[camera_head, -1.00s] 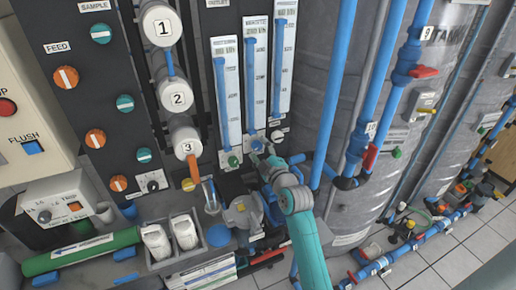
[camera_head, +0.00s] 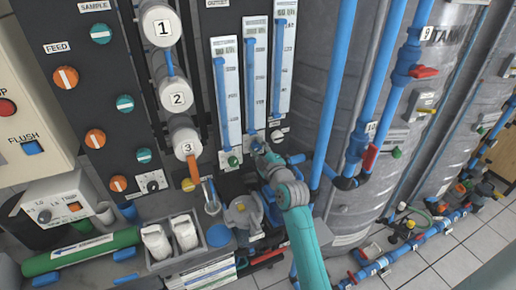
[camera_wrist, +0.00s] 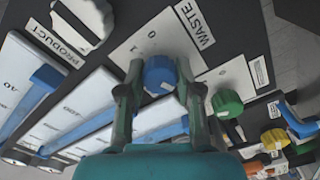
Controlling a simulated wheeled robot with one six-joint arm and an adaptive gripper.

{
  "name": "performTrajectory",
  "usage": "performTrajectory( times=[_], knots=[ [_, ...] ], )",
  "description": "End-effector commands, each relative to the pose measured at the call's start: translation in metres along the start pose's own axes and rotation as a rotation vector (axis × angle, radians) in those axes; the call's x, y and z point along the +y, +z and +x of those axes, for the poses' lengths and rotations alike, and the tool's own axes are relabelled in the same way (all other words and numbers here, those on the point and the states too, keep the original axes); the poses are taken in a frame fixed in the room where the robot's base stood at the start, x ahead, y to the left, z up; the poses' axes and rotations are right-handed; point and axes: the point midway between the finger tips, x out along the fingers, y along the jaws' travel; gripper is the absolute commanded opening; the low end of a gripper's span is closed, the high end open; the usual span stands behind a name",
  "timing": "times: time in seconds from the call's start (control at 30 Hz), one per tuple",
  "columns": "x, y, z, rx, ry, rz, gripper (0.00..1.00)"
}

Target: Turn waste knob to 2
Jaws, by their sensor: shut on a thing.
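The blue waste knob (camera_wrist: 160,74) sits on a white plate beside the WASTE label (camera_wrist: 194,22) in the wrist view. Digits 0 and 1 show on the plate; a 2 is not visible, and I cannot read the knob's pointer. My gripper (camera_wrist: 160,88) has one finger on each side of the knob and is shut on it. In the head view my gripper (camera_head: 264,156) is at the foot of the flow meters, where it mostly hides the knob.
A green knob (camera_wrist: 227,104) sits close beside, also in the head view (camera_head: 233,160). A white knob (camera_wrist: 84,22) by the PRODUCT label (camera_wrist: 41,47) is on the other side. Blue pipes (camera_head: 334,95) stand right of my arm. A grey pump (camera_head: 242,212) lies below.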

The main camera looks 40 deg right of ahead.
Motion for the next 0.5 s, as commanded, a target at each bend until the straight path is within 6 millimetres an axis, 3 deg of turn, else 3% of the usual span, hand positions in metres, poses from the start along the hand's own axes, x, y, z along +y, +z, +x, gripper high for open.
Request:
performTrajectory(
  times=[0.27, 0.5],
  knots=[
    [-0.0003, 0.0002, -0.0001, 0.0, -0.001, 0.108, 0.0],
    [-0.0004, 0.0003, -0.0002, -0.001, -0.001, 0.306, 0.0]
  ],
)
